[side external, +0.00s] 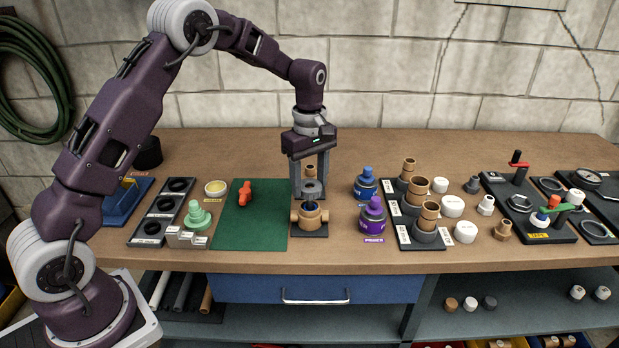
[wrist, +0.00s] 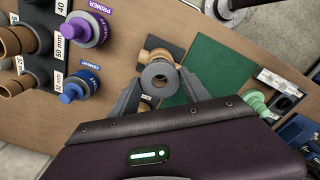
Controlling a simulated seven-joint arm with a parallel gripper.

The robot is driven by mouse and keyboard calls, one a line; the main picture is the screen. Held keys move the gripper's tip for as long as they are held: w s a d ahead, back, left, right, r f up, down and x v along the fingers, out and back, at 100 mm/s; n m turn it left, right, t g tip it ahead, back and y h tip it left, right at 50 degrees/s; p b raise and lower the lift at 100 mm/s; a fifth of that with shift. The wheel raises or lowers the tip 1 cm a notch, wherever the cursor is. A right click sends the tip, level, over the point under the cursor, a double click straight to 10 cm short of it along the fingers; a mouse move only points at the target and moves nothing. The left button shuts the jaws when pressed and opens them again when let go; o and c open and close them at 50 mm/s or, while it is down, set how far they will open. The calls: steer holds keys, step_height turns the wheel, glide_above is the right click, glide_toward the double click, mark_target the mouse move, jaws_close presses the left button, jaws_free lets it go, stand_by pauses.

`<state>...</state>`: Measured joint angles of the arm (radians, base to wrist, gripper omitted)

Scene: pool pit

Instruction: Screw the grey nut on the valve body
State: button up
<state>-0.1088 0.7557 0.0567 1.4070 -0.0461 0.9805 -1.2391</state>
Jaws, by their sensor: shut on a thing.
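My gripper (side external: 311,184) points straight down and is shut on the grey nut (side external: 313,190), a ring with a central hole. The nut also shows between the fingertips in the wrist view (wrist: 159,77). The tan valve body (side external: 310,219) stands on a dark plate just right of the green mat, with a blue part showing at its top. The nut is directly above the valve body; I cannot tell whether they touch. In the wrist view the nut hides most of the valve body (wrist: 158,54).
A red handle (side external: 245,193) lies on the green mat (side external: 258,232). Close to the right stand a blue can (side external: 366,186) and a purple primer can (side external: 373,218). Beyond them is a rack of tan fittings (side external: 413,197).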

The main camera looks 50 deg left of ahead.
mark_target(310, 209)
steer(key=shift+f, duration=0.4)
steer(key=shift+f, duration=0.6)
steer(key=shift+f, duration=1.45)
stand_by(2.4)
steer(key=o, duration=1.8)
steer(key=shift+r, duration=3)
